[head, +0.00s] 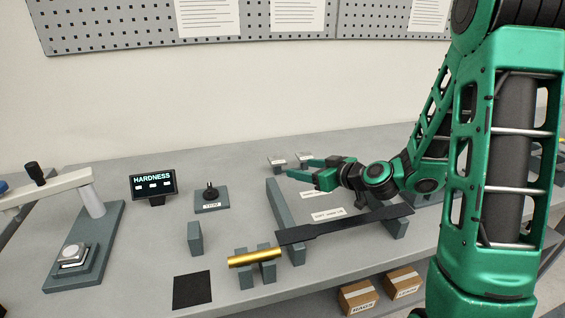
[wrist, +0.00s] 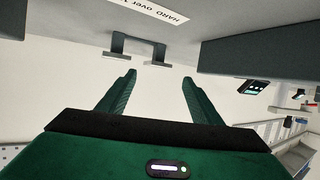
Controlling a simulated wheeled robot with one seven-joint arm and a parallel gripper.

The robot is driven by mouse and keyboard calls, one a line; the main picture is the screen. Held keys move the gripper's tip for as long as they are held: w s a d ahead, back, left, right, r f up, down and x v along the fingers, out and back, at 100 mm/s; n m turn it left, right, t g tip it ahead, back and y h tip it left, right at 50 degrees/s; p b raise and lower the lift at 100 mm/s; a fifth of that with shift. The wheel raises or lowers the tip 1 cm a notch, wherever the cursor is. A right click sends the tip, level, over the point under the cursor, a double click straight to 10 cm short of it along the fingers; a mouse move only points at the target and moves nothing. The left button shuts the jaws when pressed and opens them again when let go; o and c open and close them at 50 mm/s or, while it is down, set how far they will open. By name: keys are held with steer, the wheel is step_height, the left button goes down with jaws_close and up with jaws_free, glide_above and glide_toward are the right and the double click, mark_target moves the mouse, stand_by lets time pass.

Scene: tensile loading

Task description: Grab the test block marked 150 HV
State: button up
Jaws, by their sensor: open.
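Two small pale-topped blocks, a left one (head: 276,160) and a right one (head: 304,156), stand at the back of the bench in the head view. Their markings are too small to read, so I cannot tell which is 150 HV. My gripper (head: 298,169) is open and empty, its fingers pointing left close to these blocks. In the wrist view my open gripper (wrist: 159,77) has nothing between its fingers. A dark bracket-like piece (wrist: 138,47) shows beyond the fingertips, apart from them. A white label reading "HARD over 1…" (wrist: 160,10) is partly cut off.
A long grey bar (head: 280,204) lies near my gripper, with a dark flat specimen (head: 340,224) in front. A brass cylinder (head: 254,258) rests on supports. The hardness tester (head: 95,235) and HARDNESS display (head: 153,184) stand left.

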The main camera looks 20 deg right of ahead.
mark_target(280, 161)
steer(key=shift+w+a+f+t, duration=0.25)
steer(key=shift+w+a, duration=0.2)
steer(key=shift+w, duration=0.25)
steer(key=x, duration=0.5)
steer(key=shift+r, duration=0.1)
steer(key=shift+x, duration=2.6)
steer(key=shift+w+d, duration=0.1)
steer(key=shift+d, duration=0.1)
steer(key=shift+r, duration=0.1)
steer(key=c, duration=1.2)
